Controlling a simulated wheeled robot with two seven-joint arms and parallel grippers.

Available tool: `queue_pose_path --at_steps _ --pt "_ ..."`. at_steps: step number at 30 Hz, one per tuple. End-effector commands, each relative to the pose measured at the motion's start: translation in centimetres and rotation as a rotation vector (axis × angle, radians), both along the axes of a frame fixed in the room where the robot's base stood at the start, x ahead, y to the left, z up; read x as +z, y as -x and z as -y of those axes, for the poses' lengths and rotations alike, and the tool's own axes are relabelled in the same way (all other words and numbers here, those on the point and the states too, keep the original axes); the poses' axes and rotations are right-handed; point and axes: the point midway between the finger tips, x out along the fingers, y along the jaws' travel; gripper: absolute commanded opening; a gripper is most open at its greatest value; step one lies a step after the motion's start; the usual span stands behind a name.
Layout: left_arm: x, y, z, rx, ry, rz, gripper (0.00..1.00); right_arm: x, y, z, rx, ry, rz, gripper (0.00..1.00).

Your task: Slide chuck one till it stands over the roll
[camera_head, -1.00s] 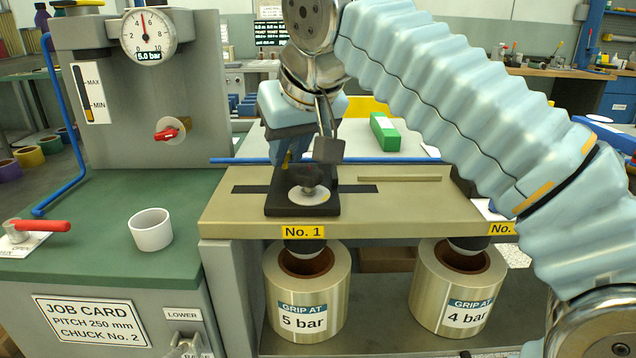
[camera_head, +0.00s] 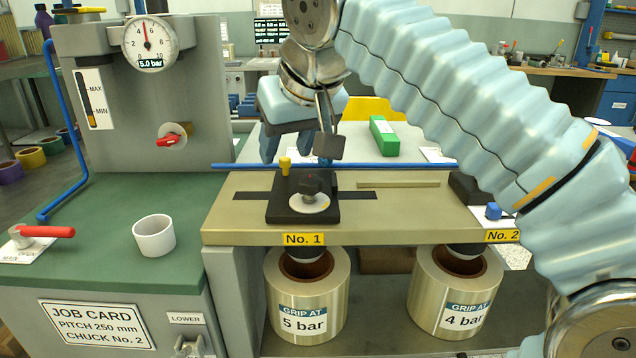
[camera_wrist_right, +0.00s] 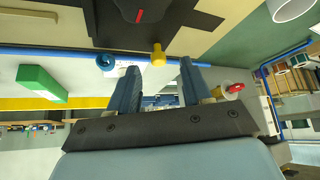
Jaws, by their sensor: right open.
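Chuck one is a black carriage (camera_head: 285,212) with a round dial and dark knob, on the slotted beam (camera_head: 225,215) behind the No. 1 label. A yellow peg (camera_head: 285,165) stands at its rear left. Its dark lower part (camera_head: 303,250) shows below the beam, above the core of the "5 bar" roll (camera_head: 305,310); in the head view the two look roughly in line. My right gripper (camera_head: 297,155) is open and empty, behind the carriage. In the right wrist view the yellow peg (camera_wrist_right: 158,54) is beyond the open fingers (camera_wrist_right: 157,80), apart from them. My left gripper is out of view.
A second roll marked "4 bar" (camera_head: 455,300) stands under the No. 2 label. A blue rail (camera_head: 400,165) runs behind the beam. A green box (camera_head: 383,136) lies behind it. A white cup (camera_head: 154,236) and gauge cabinet (camera_head: 200,90) are at left.

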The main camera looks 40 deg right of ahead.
Motion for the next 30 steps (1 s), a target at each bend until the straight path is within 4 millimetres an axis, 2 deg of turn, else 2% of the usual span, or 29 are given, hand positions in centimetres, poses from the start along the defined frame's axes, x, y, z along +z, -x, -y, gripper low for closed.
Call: queue_pose_path --at_steps 4,15,30 --pt "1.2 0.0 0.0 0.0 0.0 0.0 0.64 1.2 0.0 0.0 0.0 0.0 0.0 0.49" --pt "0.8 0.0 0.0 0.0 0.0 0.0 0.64 2.9 0.0 0.0 0.0 0.0 0.001 0.49" --pt "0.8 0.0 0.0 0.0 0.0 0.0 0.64 3.3 0.0 0.0 0.0 0.0 0.0 0.49"
